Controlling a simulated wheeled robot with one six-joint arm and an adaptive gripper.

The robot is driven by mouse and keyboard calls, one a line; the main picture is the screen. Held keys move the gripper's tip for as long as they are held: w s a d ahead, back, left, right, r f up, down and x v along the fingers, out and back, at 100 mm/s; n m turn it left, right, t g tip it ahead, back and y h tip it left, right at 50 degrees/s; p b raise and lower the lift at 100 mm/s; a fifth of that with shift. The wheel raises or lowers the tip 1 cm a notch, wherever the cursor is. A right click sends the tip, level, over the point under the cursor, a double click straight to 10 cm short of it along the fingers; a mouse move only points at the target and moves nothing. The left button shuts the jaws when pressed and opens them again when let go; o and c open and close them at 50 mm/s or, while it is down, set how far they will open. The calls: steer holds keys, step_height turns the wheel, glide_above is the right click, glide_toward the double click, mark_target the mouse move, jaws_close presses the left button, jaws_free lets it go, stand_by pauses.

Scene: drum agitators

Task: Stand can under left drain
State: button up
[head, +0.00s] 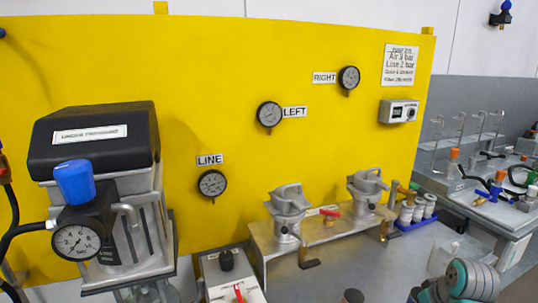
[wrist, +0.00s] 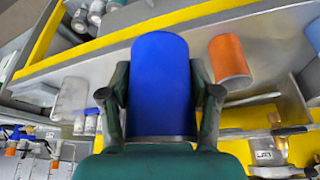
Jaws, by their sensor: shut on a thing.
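In the wrist view my gripper (wrist: 164,92) is shut on a blue can (wrist: 161,60), with one finger on each side of it. In the head view a left metal pot (head: 288,202) and a right metal pot (head: 367,184) sit on a metal bench. A drain spout (head: 308,261) shows below the left pot. A drain (head: 386,229) shows below the right one. The can and gripper fingers are not in the head view; part of my arm shows at bottom right.
An orange cylinder (wrist: 229,57) is beside the can in the wrist view. The yellow panel (head: 230,110) stands behind the bench with gauges labelled LINE, LEFT and RIGHT. A lubricator unit (head: 100,190) is at left. A blue tray (head: 416,222) of small cylinders is right of the bench.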

steer(key=shift+s+a+f, duration=0.3)
steer(key=shift+a+f, duration=0.2)
steer(key=shift+f, duration=0.15)
steer(key=shift+s+a+f, duration=0.3)
steer(key=shift+a+f, duration=0.15)
steer(key=shift+f, duration=0.15)
steer(key=s+a+f, duration=0.3)
steer(key=a+f, duration=0.6)
steer(key=f, duration=0.3)
steer(key=s+a+f, duration=0.3)
steer(key=a+f, duration=0.7)
steer(key=f, duration=0.3)
steer(key=shift+s, duration=0.25)
